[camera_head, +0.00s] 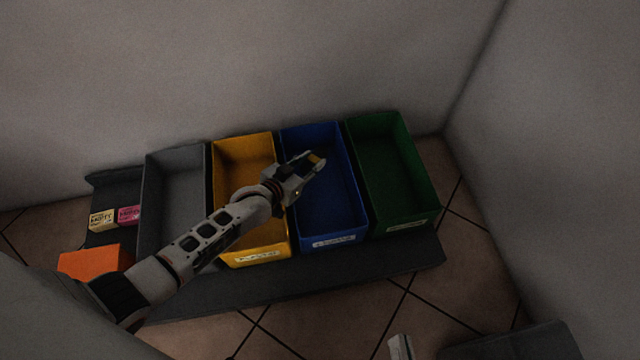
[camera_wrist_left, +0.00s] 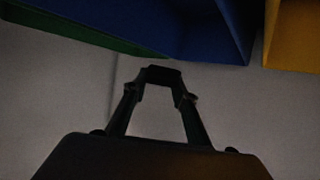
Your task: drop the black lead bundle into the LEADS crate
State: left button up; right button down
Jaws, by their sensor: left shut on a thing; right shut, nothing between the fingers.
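My left gripper (camera_head: 319,160) reaches in from the left and is above the blue crate (camera_head: 333,241). In the left wrist view its fingers (camera_wrist_left: 160,78) close on a small dark thing, which I take for the black lead bundle (camera_wrist_left: 160,74); its shape is hard to make out. The blue crate stands between a yellow crate (camera_head: 258,256) and a green crate (camera_head: 405,224), with a grey crate (camera_head: 176,150) at the left. The front labels are too blurred to read, so I cannot tell which is LEADS. Part of my right gripper (camera_head: 400,346) shows at the bottom edge, shut and empty.
The crates stand on a dark mat (camera_head: 300,285) close to the back wall. A yellow box (camera_head: 101,219), a pink box (camera_head: 129,215) and an orange block (camera_head: 92,262) lie at the left.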

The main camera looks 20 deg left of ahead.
pick_arm(q)
jog(key=shift+r, duration=0.1)
jog(key=o, duration=1.2)
jog(key=shift+o, duration=0.2)
jog(key=shift+s+a, duration=0.1)
jog(key=shift+s, duration=0.4)
jog(key=v, duration=1.1)
jog(key=shift+r, duration=0.1)
